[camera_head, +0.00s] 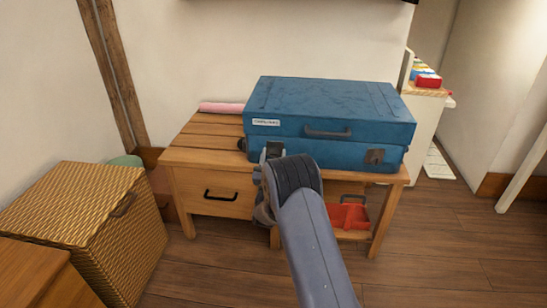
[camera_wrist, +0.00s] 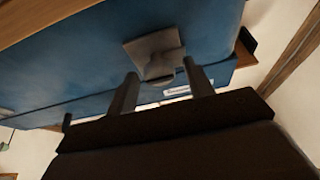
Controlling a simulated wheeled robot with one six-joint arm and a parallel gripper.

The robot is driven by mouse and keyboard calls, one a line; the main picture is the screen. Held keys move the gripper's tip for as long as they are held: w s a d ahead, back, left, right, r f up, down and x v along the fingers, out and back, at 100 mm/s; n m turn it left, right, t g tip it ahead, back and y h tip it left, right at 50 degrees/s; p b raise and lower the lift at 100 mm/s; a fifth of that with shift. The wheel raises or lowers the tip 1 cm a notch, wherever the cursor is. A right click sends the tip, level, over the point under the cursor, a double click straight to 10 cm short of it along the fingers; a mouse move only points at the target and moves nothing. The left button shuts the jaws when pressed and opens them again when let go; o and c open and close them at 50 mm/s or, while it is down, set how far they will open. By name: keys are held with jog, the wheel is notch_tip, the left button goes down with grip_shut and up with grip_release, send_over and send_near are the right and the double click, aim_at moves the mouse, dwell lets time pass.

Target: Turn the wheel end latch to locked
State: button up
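A blue suitcase (camera_head: 330,108) lies flat on a wooden bench, its handle side facing me. A metal latch (camera_head: 274,149) sits on its front at the left, and another latch (camera_head: 376,156) sits at the right. A small dark part (camera_head: 242,145), possibly a wheel, shows at the left end. My gripper (camera_head: 264,168) is at the left latch, partly hidden by my arm. In the wrist view my two fingers (camera_wrist: 163,88) stand apart, with the knob of the latch plate (camera_wrist: 150,48) just ahead and between them. I cannot tell whether they touch it.
The bench (camera_head: 205,150) has a closed drawer at left and a red thing (camera_head: 348,215) in the opening at right. A wicker hamper (camera_head: 85,220) stands at left. Wooden floor (camera_head: 460,240) is clear at right.

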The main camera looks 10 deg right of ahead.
jog(key=c, duration=0.9)
jog(key=shift+f+m+b, duration=0.15)
jog(key=shift+m+b, duration=0.35)
jog(key=shift+b, duration=0.05)
jog(key=m+h+b, duration=0.1)
jog(key=m+b, duration=0.1)
jog(key=shift+f+m+g+h, duration=0.1)
jog(key=shift+m+g+h, duration=0.3)
jog(key=m+h+b, duration=0.1)
jog(key=m, duration=0.1)
jog(key=shift+a+m+g+b, duration=0.1)
jog(key=shift+m+g+b, duration=0.2)
jog(key=shift+g, duration=0.1)
jog(key=m, duration=0.1)
jog(key=m+h, duration=0.1)
jog(key=m+g, duration=0.1)
jog(key=shift+r+m, duration=0.25)
jog(key=shift+m, duration=0.15)
jog(key=m+g, duration=0.1)
jog(key=m, duration=0.1)
jog(key=m+g+h, duration=0.1)
jog(key=m, duration=0.2)
jog(key=shift+r+m+g, duration=0.1)
jog(key=shift+m+g, duration=0.2)
jog(key=m+g, duration=0.2)
jog(key=m, duration=0.4)
jog(key=shift+m, duration=0.3)
